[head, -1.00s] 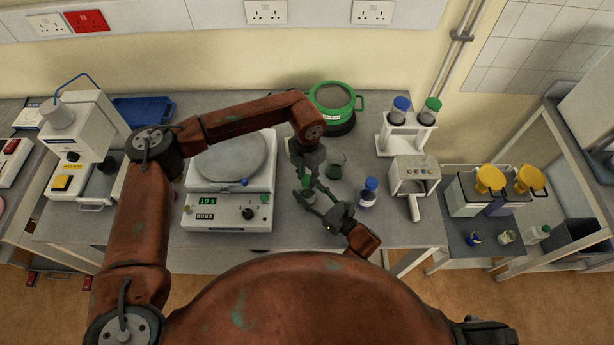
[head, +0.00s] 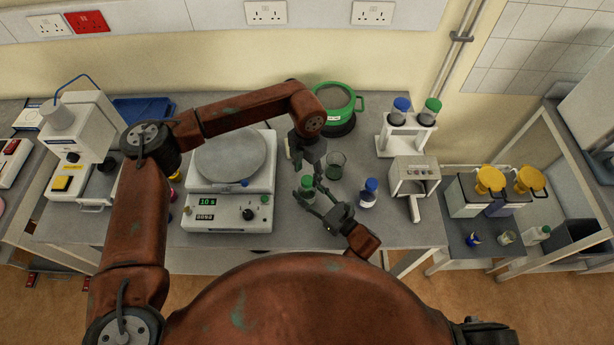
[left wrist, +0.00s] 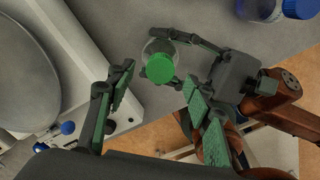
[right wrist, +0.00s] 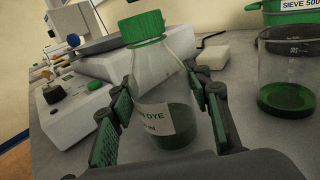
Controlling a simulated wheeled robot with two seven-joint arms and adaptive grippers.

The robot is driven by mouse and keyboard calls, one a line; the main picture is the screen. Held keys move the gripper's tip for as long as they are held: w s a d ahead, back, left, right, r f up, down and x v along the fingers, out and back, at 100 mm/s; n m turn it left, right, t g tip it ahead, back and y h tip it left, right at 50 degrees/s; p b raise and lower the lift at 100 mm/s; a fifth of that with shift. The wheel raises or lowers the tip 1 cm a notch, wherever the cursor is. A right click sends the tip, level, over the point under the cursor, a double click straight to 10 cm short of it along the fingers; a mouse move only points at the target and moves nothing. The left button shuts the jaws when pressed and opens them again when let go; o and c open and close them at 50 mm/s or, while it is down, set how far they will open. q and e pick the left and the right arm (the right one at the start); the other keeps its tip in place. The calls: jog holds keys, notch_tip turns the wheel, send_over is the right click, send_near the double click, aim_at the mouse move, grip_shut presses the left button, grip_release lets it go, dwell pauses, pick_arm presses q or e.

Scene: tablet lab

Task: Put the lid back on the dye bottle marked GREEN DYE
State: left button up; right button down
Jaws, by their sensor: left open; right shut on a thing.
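The dye bottle (right wrist: 150,90) is clear with dark green contents, and part of its label shows, ending in "DYE". Its green lid (right wrist: 142,27) sits on the neck and looks level. The lid also shows from above in the left wrist view (left wrist: 160,68) and in the head view (head: 307,182). My right gripper (right wrist: 161,88) is shut on the bottle's body, which stands upright. My left gripper (left wrist: 158,82) is open above the bottle, its fingers on either side of the lid and apart from it.
A beaker (head: 336,165) with a green bottom stands behind the bottle. A blue-capped bottle (head: 368,194) is to the right. A balance-like device with a round plate (head: 229,158) is close on the left. A green-rimmed sieve (head: 335,98) and a bottle rack (head: 405,138) stand farther back.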

pick_arm(q)
notch_tip(320, 180, up, 9)
dwell(0.3)
jog(key=shift+f, duration=0.15)
pick_arm(e)
jog(key=c, duration=1)
grip_release()
jog(key=shift+o, duration=0.2)
jog(key=v, duration=1.2)
jog(key=shift+r, duration=0.1)
